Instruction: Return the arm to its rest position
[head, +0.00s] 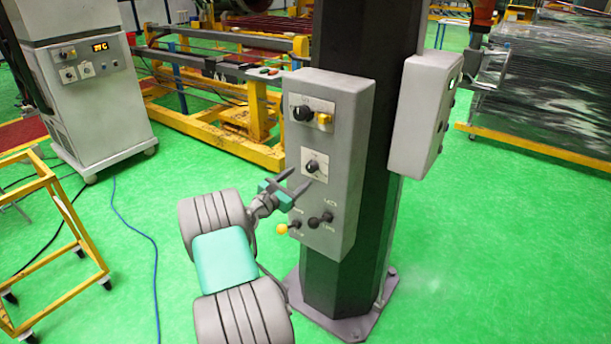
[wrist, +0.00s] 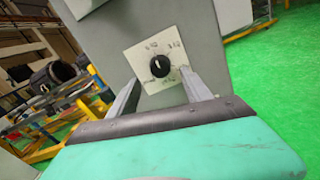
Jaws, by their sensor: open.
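My gripper (head: 292,182) is open and empty in front of a grey control box (head: 346,110) on a dark column. Its two fingers point at the box's middle dial (head: 313,167), a black knob on a pale square plate. In the wrist view, my gripper (wrist: 160,93) has its fingers on either side below the same dial (wrist: 159,66), with nothing between them. I cannot tell whether the fingertips touch the box. My arm, grey with a teal cover, reaches up from the bottom of the head view.
Green floor is open at right.

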